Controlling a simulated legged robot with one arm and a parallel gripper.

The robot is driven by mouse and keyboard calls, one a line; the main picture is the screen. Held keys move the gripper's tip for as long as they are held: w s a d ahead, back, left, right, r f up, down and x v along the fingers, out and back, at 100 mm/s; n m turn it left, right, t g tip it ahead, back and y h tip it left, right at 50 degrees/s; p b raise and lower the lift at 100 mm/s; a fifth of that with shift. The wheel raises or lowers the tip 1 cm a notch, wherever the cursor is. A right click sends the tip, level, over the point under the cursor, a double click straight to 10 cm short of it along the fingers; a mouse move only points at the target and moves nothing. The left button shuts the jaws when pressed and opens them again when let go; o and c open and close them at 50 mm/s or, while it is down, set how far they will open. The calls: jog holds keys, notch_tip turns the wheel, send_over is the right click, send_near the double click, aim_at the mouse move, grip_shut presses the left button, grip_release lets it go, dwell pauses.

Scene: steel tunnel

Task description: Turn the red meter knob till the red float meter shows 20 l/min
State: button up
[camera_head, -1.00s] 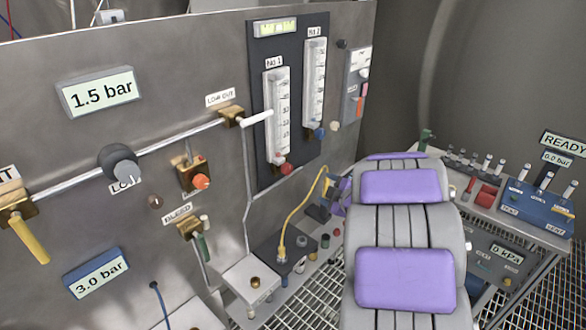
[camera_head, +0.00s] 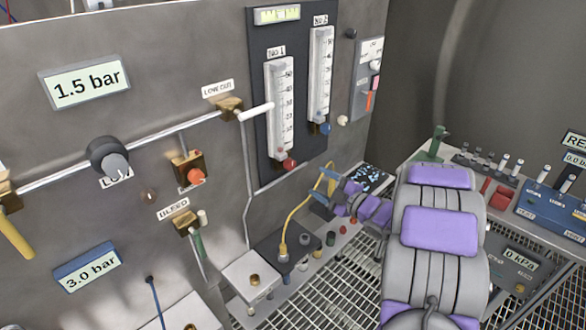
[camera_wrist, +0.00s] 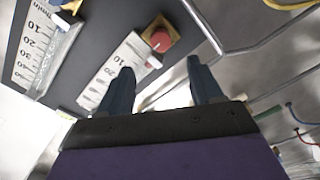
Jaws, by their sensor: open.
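The red meter knob (camera_head: 289,163) sits at the foot of the left float meter (camera_head: 279,108), labelled No 1, on a dark panel. In the wrist view the red knob (camera_wrist: 160,40) is on a brass-coloured square mount, beyond the fingertips and roughly in line with the gap between them. The meter's scale (camera_wrist: 115,72) appears tilted and upside down there, partly behind the left finger. I cannot make out the float's reading. My gripper (camera_wrist: 162,80) is open and empty, apart from the knob. In the head view my gripper (camera_head: 324,192) is low, right of the knob.
A second float meter (camera_head: 320,72) with a blue knob (camera_head: 324,128) stands to the right. A yellow hose (camera_head: 300,212) rises close to my gripper. A pipe (camera_head: 247,170) runs down beside the panel. A bench with fittings (camera_head: 285,250) lies below.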

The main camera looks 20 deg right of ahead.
aim_at(292, 167)
jog(key=x, duration=0.3)
jog(key=b+x, duration=0.1)
jog(key=x, duration=0.6)
jog(key=shift+w+a+f, duration=0.1)
jog(key=shift+a, duration=0.4)
jog(key=shift+w, duration=0.65)
jog(key=shift+w+d, duration=0.1)
jog(key=shift+d, duration=0.2)
jog(key=shift+a, duration=0.35)
jog(key=c, duration=0.4)
jog(key=shift+d, duration=0.1)
jog(key=c, duration=0.6)
